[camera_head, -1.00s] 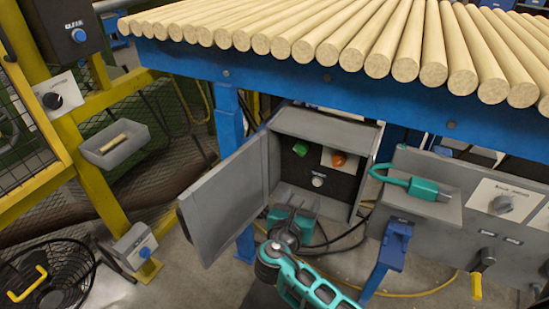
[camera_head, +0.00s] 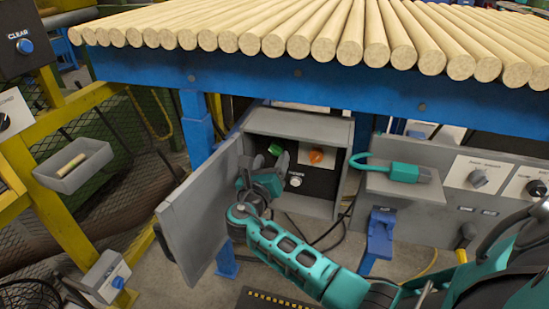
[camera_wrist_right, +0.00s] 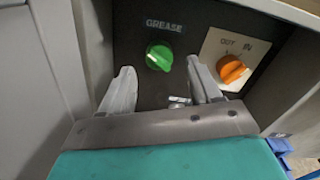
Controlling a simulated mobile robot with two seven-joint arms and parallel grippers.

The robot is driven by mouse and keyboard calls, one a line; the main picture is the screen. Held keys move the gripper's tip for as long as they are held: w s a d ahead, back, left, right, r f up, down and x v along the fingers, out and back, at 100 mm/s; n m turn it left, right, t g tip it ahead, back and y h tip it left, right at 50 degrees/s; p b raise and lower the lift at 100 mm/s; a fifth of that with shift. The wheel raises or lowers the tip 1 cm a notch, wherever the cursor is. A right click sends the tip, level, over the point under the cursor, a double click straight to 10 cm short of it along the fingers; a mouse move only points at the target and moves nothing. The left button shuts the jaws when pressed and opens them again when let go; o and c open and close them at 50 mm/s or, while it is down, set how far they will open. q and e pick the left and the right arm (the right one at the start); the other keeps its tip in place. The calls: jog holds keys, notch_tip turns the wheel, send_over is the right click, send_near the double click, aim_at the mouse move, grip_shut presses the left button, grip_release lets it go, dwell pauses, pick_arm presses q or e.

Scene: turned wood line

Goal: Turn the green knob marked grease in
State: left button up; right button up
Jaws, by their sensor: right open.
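The green knob (camera_wrist_right: 160,57) sits on a black panel inside an open grey box (camera_head: 297,122), under the label GREASE. In the head view the green knob (camera_head: 275,149) shows just above my right gripper. My right gripper (camera_head: 262,165) is at the box's opening. In the right wrist view its two fingers (camera_wrist_right: 163,82) are apart and empty, one on each side below the knob; I cannot tell whether they touch it. My left gripper is not in view.
An orange knob (camera_wrist_right: 232,68) on a white plate marked OUT and IN is right of the green knob. The box door (camera_head: 205,210) stands open at the left. A white button (camera_head: 295,182) is below. Blue table edge (camera_head: 300,80) overhangs above.

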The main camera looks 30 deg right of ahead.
aim_at(275, 154)
jog(key=x, duration=0.2)
jog(key=shift+w+d+f+b, duration=0.1)
jog(key=shift+w+d+b, duration=0.1)
jog(key=shift+d+b, duration=0.1)
jog(key=shift+w+d, duration=0.35)
jog(key=shift+d, duration=0.05)
jog(key=shift+c, duration=0.4)
jog(key=c, duration=1)
jog(key=shift+o, duration=0.2)
